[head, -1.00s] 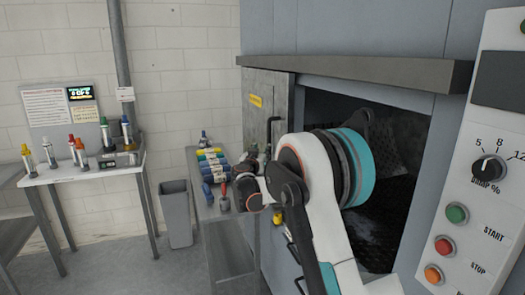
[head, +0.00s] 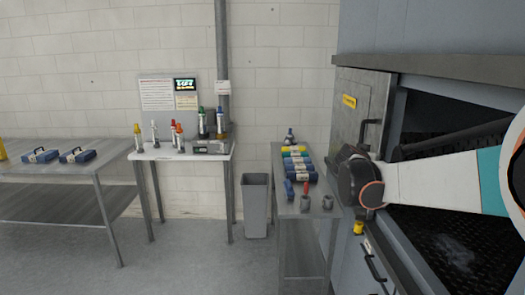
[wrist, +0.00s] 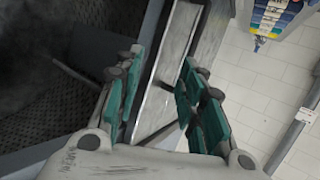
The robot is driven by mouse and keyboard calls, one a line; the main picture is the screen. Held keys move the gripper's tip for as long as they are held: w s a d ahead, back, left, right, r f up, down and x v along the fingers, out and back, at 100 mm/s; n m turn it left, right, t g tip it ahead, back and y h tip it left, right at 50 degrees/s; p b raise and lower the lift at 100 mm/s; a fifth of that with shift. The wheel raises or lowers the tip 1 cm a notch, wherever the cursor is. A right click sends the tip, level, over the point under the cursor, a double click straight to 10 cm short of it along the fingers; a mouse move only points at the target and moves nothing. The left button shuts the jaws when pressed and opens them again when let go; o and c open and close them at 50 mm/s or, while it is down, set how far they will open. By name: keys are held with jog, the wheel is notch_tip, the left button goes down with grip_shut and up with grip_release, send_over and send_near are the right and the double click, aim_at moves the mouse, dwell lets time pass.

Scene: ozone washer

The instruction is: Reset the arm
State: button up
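My arm reaches in from the right of the head view, in front of the open washer chamber (head: 450,235). My gripper's fingers are hidden behind my arm in the head view. In the wrist view my gripper (wrist: 158,90) shows two green-padded fingers spread well apart with nothing between them. Behind the fingers lie the dark chamber and a grey metal edge strip (wrist: 165,75).
A grey bin (head: 255,205), a white table (head: 180,152) with several bottles, and a workbench (head: 60,150) with blue cases stand left. Floor in front is clear.

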jog(key=s+a+f+n+g+y+b, duration=0.1)
jog(key=s+a+f+n+y, duration=0.1)
jog(key=s, duration=1.2)
jog(key=s+a+f+n+g+y+b, duration=0.1)
jog(key=s+a+f+y, duration=0.3)
jog(key=s, duration=1)
jog(key=s+a+f+n+g+y+b, duration=0.1)
jog(key=s+a+f+n+g+y, duration=0.1)
jog(key=s+a+f, duration=0.6)
jog(key=s+f+n, duration=0.1)
jog(key=s+f, duration=0.2)
jog(key=s, duration=0.2)
jog(key=shift+s+g+y, duration=0.3)
jog(key=shift+s+y, duration=0.1)
jog(key=shift+a, duration=0.1)
